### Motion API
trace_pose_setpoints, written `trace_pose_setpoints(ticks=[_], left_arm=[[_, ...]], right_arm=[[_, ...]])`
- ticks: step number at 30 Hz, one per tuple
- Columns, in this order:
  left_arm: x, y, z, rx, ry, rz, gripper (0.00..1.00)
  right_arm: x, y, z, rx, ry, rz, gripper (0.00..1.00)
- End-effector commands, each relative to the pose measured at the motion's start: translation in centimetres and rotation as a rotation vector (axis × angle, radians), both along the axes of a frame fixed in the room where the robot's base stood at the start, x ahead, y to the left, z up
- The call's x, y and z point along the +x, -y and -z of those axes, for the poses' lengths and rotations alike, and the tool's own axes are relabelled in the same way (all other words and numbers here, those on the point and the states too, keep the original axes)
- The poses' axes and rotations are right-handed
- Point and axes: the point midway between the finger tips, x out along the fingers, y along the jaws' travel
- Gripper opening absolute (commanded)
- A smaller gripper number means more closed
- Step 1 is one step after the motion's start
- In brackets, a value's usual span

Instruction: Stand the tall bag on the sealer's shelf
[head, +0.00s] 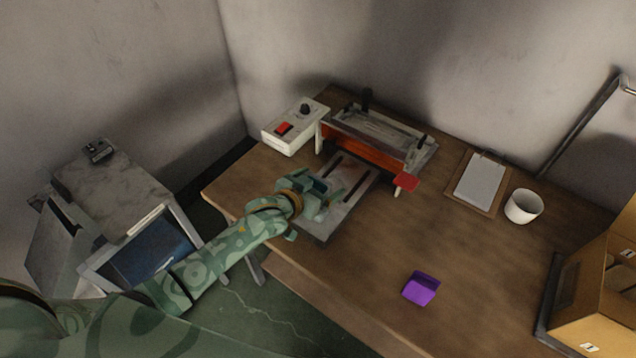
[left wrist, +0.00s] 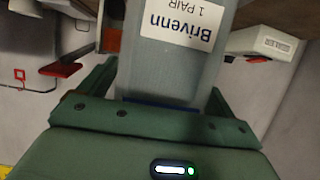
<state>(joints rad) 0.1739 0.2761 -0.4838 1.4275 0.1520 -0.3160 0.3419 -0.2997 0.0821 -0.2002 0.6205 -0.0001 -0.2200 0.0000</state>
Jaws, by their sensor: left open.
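The sealer (head: 370,135) stands at the back of the table, with an orange-red front and a red tab. Its grey slotted shelf (head: 352,190) reaches forward. My left gripper (head: 326,188) is over the shelf, its fingers open. In the left wrist view a tall grey bag (left wrist: 162,68) with a white label reading "Brivenn 1 PAIR", seen upside down, stands between the open fingers (left wrist: 160,88). In the head view I cannot clearly make out the bag behind the gripper. Whether its base touches the shelf is hidden. My right gripper is not in view.
A white control box (head: 295,127) with a red switch stands left of the sealer. A clipboard (head: 481,182) and white cup (head: 524,206) are to the right. A purple item (head: 420,288) lies near the front; a cardboard box (head: 596,290) stands at far right. The table between is clear.

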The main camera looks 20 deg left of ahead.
Motion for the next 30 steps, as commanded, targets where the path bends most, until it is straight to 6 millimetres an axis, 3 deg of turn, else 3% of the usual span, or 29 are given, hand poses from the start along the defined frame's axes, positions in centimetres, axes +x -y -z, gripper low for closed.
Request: trace_pose_setpoints(ticks=[5,19,30], left_arm=[[-0.8,-0.3,-0.7,0.0,-0.001,0.0,0.9],[-9.3,-3.4,-4.4,0.0,-0.001,-0.001,0.9],[-10.4,-3.8,-4.8,0.001,-0.001,-0.001,0.9]], right_arm=[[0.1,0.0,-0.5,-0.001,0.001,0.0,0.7],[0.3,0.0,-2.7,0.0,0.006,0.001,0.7],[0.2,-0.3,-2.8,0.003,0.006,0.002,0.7]])
